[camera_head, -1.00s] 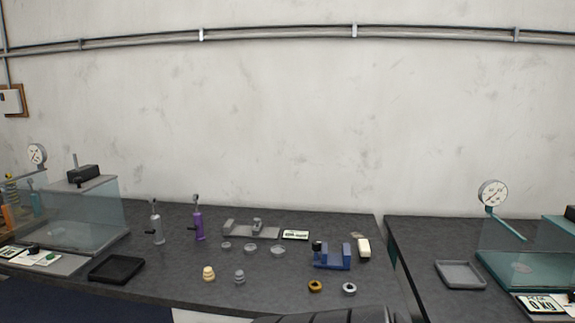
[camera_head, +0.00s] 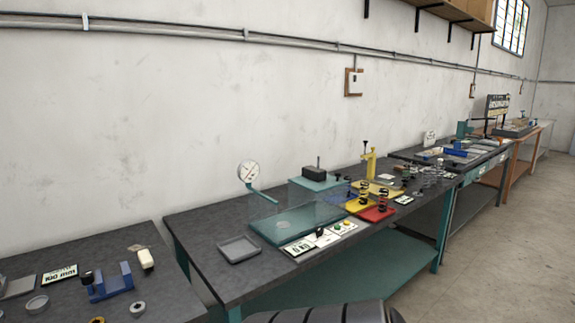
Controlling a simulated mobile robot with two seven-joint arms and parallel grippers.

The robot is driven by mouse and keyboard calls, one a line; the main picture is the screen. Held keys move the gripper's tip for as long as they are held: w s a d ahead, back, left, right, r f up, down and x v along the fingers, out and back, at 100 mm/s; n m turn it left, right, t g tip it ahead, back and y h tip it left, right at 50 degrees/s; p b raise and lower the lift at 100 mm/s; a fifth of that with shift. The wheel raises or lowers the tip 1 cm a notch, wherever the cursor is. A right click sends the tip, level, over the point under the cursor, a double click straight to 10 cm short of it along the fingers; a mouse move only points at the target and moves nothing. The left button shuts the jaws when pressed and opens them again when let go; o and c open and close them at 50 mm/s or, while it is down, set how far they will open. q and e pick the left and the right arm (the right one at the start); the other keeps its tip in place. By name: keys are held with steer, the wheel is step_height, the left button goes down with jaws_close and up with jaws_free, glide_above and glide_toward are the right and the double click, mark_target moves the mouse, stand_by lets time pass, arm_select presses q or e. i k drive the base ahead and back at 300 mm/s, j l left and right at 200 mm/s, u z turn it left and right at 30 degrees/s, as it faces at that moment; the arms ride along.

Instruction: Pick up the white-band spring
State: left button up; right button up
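Two dark coil springs stand upright on the bench to the right of the gauge. One spring (camera_head: 363,190) is on a yellow tray (camera_head: 356,207), and the other spring (camera_head: 383,201) is on a red tray (camera_head: 376,216). They are too small for me to tell whether either has a white band. Neither of my grippers is in view. Only a dark ribbed part of my own body shows at the bottom edge.
A dial gauge (camera_head: 248,172), a clear-walled teal-based station (camera_head: 297,226) and a grey tray (camera_head: 239,249) stand on the middle bench. A blue fixture (camera_head: 108,284) is on the left bench. More benches run to the right, with open floor (camera_head: 500,270) before them.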

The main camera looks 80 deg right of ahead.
mark_target(412, 177)
steer(key=l+z, duration=0.15)
steer(key=z, duration=0.3)
steer(key=l+z, duration=0.1)
steer(key=z, duration=0.3)
steer(key=l+z, duration=0.15)
steer(key=z, duration=0.3)
steer(key=l+z, duration=0.15)
steer(key=z, duration=0.3)
steer(key=i+l+z, duration=0.15)
steer(key=l+z, duration=0.25)
steer(key=i+l+z, duration=0.25)
steer(key=z, duration=0.15)
steer(key=i+l+z, duration=0.2)
steer(key=z, duration=0.15)
steer(key=i+l+z, duration=0.15)
steer(key=i+z, duration=0.25)
steer(key=i+l, duration=0.15)
steer(key=i, duration=0.3)
steer(key=i+l+z, duration=0.1)
steer(key=i, duration=0.35)
